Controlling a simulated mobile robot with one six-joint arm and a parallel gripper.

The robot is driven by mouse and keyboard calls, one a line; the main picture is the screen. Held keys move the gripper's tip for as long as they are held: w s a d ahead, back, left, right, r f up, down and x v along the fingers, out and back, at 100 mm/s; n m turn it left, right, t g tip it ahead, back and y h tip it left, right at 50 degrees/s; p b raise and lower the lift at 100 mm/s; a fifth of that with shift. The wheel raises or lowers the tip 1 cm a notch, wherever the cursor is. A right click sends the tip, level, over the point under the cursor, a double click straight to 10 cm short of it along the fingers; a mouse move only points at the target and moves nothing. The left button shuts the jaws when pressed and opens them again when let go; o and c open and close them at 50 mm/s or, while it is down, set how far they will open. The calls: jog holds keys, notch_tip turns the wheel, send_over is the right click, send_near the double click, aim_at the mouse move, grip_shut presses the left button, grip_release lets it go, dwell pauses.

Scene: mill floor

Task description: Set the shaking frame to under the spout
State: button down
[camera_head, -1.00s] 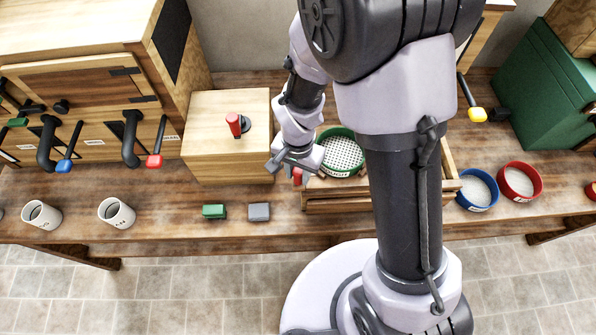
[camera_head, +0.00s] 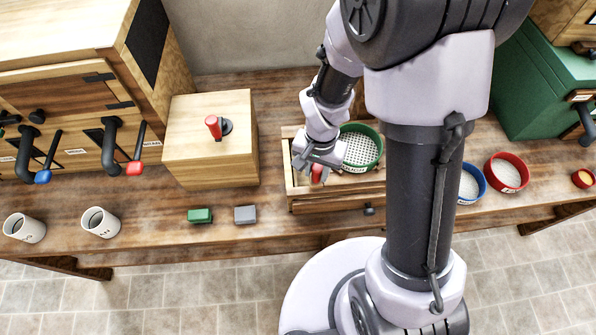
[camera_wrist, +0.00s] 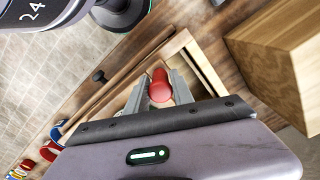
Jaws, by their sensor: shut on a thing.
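The shaking frame holds a green-rimmed round sieve (camera_head: 361,148) inside an open wooden trough (camera_head: 303,204) on the bench. My gripper (camera_head: 318,172) is at the trough's left end, shut on the frame's red handle. In the wrist view the red handle (camera_wrist: 160,86) stands between the two fingers of my gripper (camera_wrist: 160,92). The frame's right part is hidden behind my arm. Dark bent spouts show at far left, one with a red-tipped lever (camera_head: 135,168) and one with a blue-tipped lever (camera_head: 42,176). I see no spout directly above the sieve; my arm covers the area to its right.
A wooden box (camera_head: 210,165) with a red-topped lever stands left of the trough. Blue and red sieves (camera_head: 506,173) and a green bin (camera_head: 540,85) are at right.

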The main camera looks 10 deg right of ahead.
jog(key=d, duration=0.7)
jog(key=shift+s+d, duration=0.1)
jog(key=shift+d, duration=0.05)
jog(key=c, duration=1.5)
grip_release()
jog(key=o, duration=0.3)
jog(key=shift+d, duration=0.3)
jog(key=shift+a, duration=0.15)
